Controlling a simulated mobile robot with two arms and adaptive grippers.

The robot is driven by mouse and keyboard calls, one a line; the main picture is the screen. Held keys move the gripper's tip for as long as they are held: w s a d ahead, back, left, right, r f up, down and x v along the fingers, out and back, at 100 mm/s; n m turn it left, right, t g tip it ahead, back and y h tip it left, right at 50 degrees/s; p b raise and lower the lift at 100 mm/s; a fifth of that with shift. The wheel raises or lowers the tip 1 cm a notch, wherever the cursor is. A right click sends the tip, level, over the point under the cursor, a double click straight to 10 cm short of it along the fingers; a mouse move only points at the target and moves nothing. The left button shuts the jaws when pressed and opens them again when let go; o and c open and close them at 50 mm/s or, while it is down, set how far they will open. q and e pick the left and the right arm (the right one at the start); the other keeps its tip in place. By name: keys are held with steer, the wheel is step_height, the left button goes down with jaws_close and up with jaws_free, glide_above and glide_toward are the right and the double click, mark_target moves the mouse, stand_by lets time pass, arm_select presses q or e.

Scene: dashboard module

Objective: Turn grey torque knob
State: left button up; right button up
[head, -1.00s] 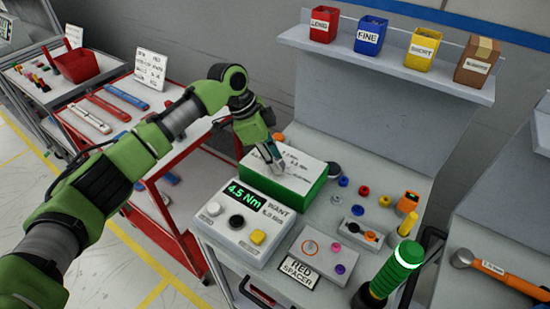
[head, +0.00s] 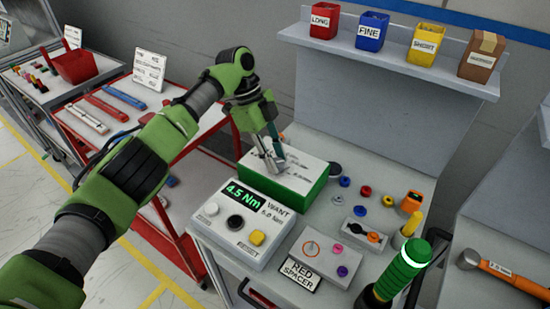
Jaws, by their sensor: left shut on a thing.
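My left gripper (head: 274,163) points down at the white top of a green-sided box (head: 290,186). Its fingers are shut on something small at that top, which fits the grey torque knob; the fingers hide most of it. In front stands a control box (head: 238,223) with a lit display (head: 246,197) reading 4.5 Nm and the printed words WANT 5.0 Nm. It carries a white button (head: 211,209), a black button (head: 235,222) and a yellow button (head: 257,238). My right gripper is not in view.
A RED SPACER plate (head: 322,255), a green cylinder with a glowing ring (head: 404,268) and several small coloured parts lie to the right on the bench. Coloured bins (head: 371,32) stand on the shelf behind. A red cart (head: 165,160) is at the left.

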arm_select(q)
steer(key=o, duration=1.1)
steer(key=v, duration=1.2)
steer(key=shift+d, duration=0.1)
